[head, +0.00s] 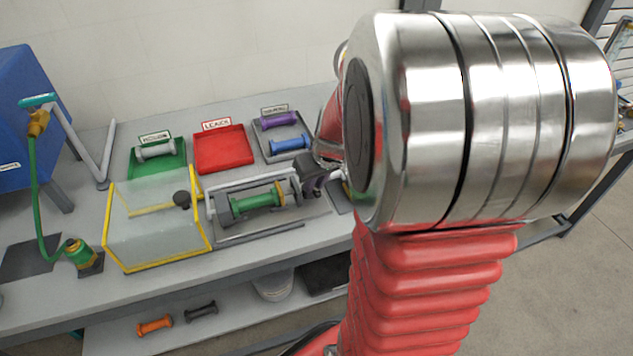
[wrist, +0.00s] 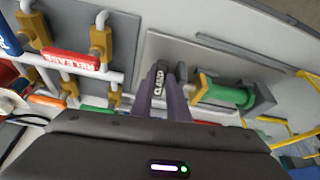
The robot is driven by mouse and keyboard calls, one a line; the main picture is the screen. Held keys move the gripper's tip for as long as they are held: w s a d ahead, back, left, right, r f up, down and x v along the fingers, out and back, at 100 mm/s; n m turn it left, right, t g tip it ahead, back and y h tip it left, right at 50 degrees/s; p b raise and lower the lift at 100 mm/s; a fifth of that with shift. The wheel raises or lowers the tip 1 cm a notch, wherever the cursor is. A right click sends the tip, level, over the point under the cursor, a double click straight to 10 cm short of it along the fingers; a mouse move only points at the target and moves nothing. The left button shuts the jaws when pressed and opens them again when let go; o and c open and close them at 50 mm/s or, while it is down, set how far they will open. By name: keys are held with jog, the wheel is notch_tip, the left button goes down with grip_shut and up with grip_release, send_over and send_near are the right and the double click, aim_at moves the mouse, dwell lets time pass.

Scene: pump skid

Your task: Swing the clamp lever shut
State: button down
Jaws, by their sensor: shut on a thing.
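The clamp lever, a dark handle marked CLAMP (wrist: 157,77), shows between the purple fingers of my gripper (wrist: 166,97) in the wrist view. My gripper is shut on it. In the head view my gripper (head: 316,182) is at the right end of the grey clamp fixture (head: 268,238), partly hidden behind my arm. A green spool with a brass-coloured end (head: 257,201) lies in the fixture; it also shows in the wrist view (wrist: 226,95), just right of the fingers. The lever's pivot is not clear.
A yellow-edged clear guard (head: 155,225) stands left of the fixture. Behind are a green tray (head: 172,170), a red tray (head: 222,149) and a grey tray (head: 265,131) with spools. Pipes with a red RELEASE handle (wrist: 75,58) lie left of the fingers in the wrist view.

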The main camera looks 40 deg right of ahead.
jog(key=shift+a+m, duration=0.25)
jog(key=shift+m, duration=0.45)
jog(key=c, duration=1.7)
grip_release()
jog(key=shift+w, duration=0.1)
jog(key=shift+d+n, duration=0.25)
jog(key=shift+n, duration=0.45)
jog(key=shift+d+n, duration=0.15)
jog(key=shift+n, duration=0.35)
jog(key=d+v, duration=0.1)
jog(key=v, duration=1.3)
jog(key=shift+n+t+y, duration=0.5)
jog(key=shift+n+t, duration=0.1)
jog(key=shift+n, duration=0.1)
jog(key=shift+s+a+r, duration=0.15)
jog(key=shift+s+a, duration=1.25)
jog(key=shift+a, duration=2.35)
jog(key=shift+s+a+r, duration=0.15)
jog(key=shift+s+a, duration=1.2)
jog(key=shift+a, duration=2.4)
jog(key=shift+s+a+r, duration=0.2)
jog(key=shift+s+a, duration=1.2)
jog(key=shift+a, duration=2.35)
